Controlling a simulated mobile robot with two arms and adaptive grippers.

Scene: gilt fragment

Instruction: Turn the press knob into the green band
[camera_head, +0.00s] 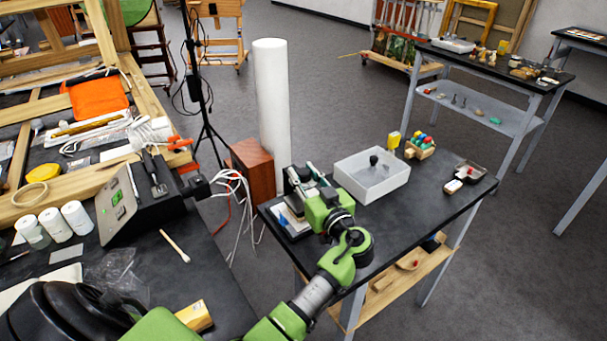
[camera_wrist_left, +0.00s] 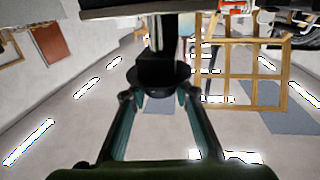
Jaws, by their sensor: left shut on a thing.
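The press (camera_head: 292,224) stands at the left end of the dark side table, with a pale base and a bit of blue at its foot. My left gripper (camera_head: 302,178) reaches over it and hides most of its upper part. In the left wrist view the black press knob (camera_wrist_left: 157,78), a round flange with a block behind it, sits between the two fingertips of the left gripper (camera_wrist_left: 158,97). The gripper is shut on the knob. I cannot make out the green band or a pointer in either view. My right gripper is not in view.
A white bin (camera_head: 372,180) with a black-knobbed thing stands right of the press. A yellow item (camera_head: 393,140), a wooden block with coloured tops (camera_head: 420,147) and a small tray (camera_head: 468,172) lie further right. A white column (camera_head: 271,110) and a brown box (camera_head: 252,170) stand behind.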

